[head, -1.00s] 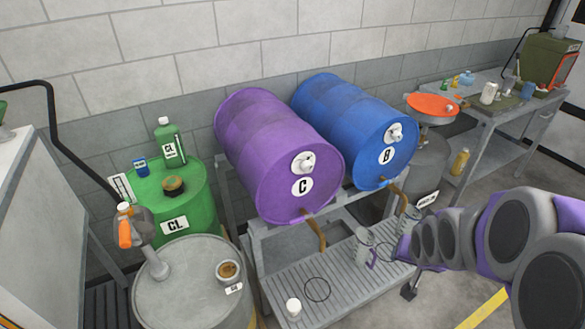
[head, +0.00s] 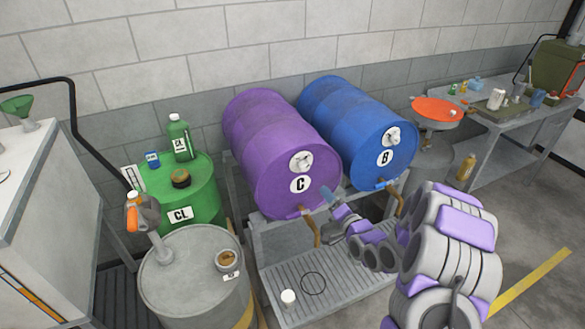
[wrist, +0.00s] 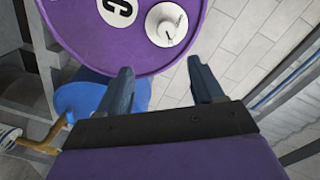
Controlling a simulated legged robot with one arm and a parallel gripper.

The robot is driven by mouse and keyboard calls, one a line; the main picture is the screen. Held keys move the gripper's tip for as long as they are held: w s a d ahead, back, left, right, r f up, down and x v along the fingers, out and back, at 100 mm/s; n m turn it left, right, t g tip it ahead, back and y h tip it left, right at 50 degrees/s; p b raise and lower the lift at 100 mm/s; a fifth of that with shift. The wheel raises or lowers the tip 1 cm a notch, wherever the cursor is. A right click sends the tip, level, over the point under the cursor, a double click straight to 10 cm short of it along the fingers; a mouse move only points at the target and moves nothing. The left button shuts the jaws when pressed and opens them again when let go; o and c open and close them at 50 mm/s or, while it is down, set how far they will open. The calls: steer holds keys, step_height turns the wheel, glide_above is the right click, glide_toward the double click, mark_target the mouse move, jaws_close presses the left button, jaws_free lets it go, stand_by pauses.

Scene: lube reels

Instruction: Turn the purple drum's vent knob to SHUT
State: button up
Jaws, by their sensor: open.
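The purple drum (head: 270,150) lies on its side on a grey rack, its round end marked C facing me. Its white vent knob (head: 301,161) sits above the C label; which setting it points to is too small to tell. The knob also shows in the wrist view (wrist: 166,24), near the top, with a small pointer on it. My gripper (head: 328,194) is in front of the drum's end, below and right of the knob. In the wrist view my gripper (wrist: 160,78) has its two fingers spread, with nothing between them, apart from the knob.
A blue drum (head: 350,120) marked B lies right of the purple one, with its own white knob (head: 392,137). A brass tap (head: 308,224) hangs below the purple drum over the slatted tray (head: 275,262). Green and grey upright drums stand at the left.

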mark_target(306, 169)
steer(key=x, duration=0.5)
steer(key=b+x, duration=0.1)
steer(key=x, duration=0.5)
steer(key=a+x, duration=0.1)
steer(key=x, duration=0.5)
steer(key=shift+w+r+b, duration=0.15)
steer(key=shift+r+b, duration=0.25)
steer(key=shift+c, duration=0.3)
steer(key=c, duration=1)
